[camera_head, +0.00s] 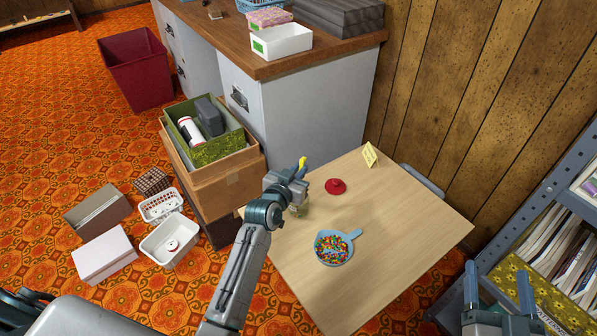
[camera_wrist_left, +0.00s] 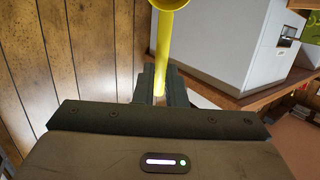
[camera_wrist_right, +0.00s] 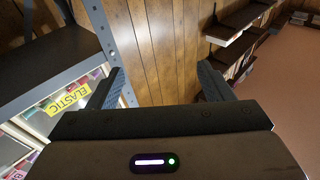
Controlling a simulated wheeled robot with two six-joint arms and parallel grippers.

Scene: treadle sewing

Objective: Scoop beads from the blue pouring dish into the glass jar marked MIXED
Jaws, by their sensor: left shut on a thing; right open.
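The blue pouring dish (camera_head: 352,234) sits on the wooden table with many coloured beads in it. My left gripper (camera_head: 297,171) is shut on a yellow scoop (camera_head: 303,161), which also shows between the fingers in the left wrist view (camera_wrist_left: 164,48). The gripper is above the table's left side, behind and left of the dish. A glass jar (camera_head: 299,209) stands just below this gripper, mostly hidden by it; I cannot read any marking. A red round lid (camera_head: 335,186) lies right of the jar. My right gripper (camera_head: 498,280) is open and empty at the lower right.
The table (camera_head: 400,230) is mostly bare around the dish. A yellow card (camera_head: 370,155) stands at its back edge. Stacked boxes (camera_head: 215,180) adjoin its left side. A metal shelf (camera_head: 530,215) stands on the right, close to my right gripper. Wood panelling is behind.

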